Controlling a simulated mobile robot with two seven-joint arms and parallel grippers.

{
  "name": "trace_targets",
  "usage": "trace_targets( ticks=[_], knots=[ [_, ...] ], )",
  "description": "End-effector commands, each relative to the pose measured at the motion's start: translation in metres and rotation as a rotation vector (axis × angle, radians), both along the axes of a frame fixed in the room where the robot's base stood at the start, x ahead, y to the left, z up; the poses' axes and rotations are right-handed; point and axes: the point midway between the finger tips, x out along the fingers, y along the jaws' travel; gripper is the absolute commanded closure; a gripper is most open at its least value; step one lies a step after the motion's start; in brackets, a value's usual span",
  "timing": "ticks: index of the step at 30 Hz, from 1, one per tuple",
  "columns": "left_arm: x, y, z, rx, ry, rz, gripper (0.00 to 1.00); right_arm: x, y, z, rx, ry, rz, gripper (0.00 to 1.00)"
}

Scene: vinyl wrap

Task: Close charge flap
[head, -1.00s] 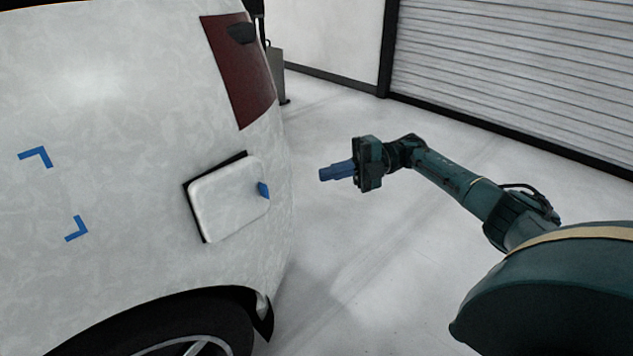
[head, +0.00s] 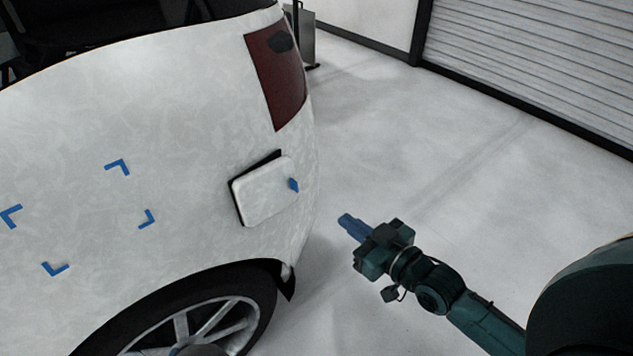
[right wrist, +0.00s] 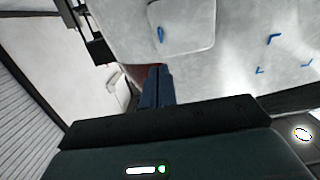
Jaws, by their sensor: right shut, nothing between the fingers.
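The charge flap (head: 268,191) is a white rounded panel on the side of the white car, above the rear wheel. It stands slightly ajar, with a dark gap along its top and left edges and a blue tab (head: 293,185) near its right edge. The flap also shows at the top of the right wrist view (right wrist: 186,28). My right gripper (head: 343,219) has blue fingers shut together with nothing between them. It is in free air to the right of the flap and a little lower in the picture, apart from the car. My left gripper is not in view.
The car's rear wheel (head: 215,325) and red tail light (head: 279,78) are near the flap. Blue corner marks (head: 147,219) sit on the car's side. The floor right of the car is open, up to a shutter door (head: 540,55).

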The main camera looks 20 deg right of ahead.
Motion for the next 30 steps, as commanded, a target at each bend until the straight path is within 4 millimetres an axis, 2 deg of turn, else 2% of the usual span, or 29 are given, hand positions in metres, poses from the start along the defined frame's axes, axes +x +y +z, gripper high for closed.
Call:
trace_targets(
  ticks=[5, 21, 25, 30],
  knots=[
    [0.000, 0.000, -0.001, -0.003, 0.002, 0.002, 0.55, 0.008, 0.005, -0.002, 0.011, 0.018, 0.000, 1.00],
    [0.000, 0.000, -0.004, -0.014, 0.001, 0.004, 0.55, 0.105, 0.043, -0.015, 0.009, 0.016, 0.001, 1.00],
    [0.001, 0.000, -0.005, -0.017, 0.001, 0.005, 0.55, 0.119, 0.048, -0.018, 0.007, 0.018, 0.000, 1.00],
    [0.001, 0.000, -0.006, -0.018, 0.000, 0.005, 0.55, 0.126, 0.051, -0.019, 0.007, 0.018, 0.001, 1.00]
  ],
)
